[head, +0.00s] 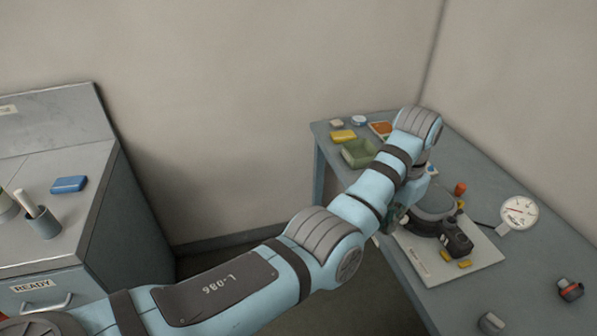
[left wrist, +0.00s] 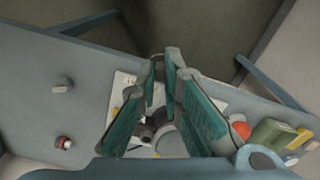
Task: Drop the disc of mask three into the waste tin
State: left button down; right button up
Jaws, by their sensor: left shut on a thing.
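A dark grey breathing mask (head: 440,212) lies on a white board on the bench. It also shows in the left wrist view (left wrist: 168,140), partly hidden behind my fingers. My left gripper (head: 394,220) is at the board's left edge, beside the mask in the picture and mostly hidden by my arm. In the left wrist view its teal fingers (left wrist: 166,60) come close together at the tips. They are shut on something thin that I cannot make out. No disc can be told apart. A green open box (head: 358,152), perhaps the waste tin, stands at the bench's far left.
A round dial gauge (head: 520,212) stands right of the white board (head: 484,254). An orange knob-like thing (head: 460,189) is behind the mask. A yellow block (head: 343,135) lies near the green box. A grey cabinet (head: 100,215) with a blue block (head: 69,184) stands left, across a floor gap.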

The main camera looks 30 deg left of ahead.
aim_at(356, 155)
jog(key=z, duration=0.25)
jog(key=k, duration=0.3)
jog(key=u, duration=1.55)
jog(key=i, duration=1.25)
jog(key=z, duration=0.5)
jog(key=i, duration=0.95)
jog(key=z, duration=1.35)
jog(key=i, duration=0.35)
jog(key=z, duration=0.3)
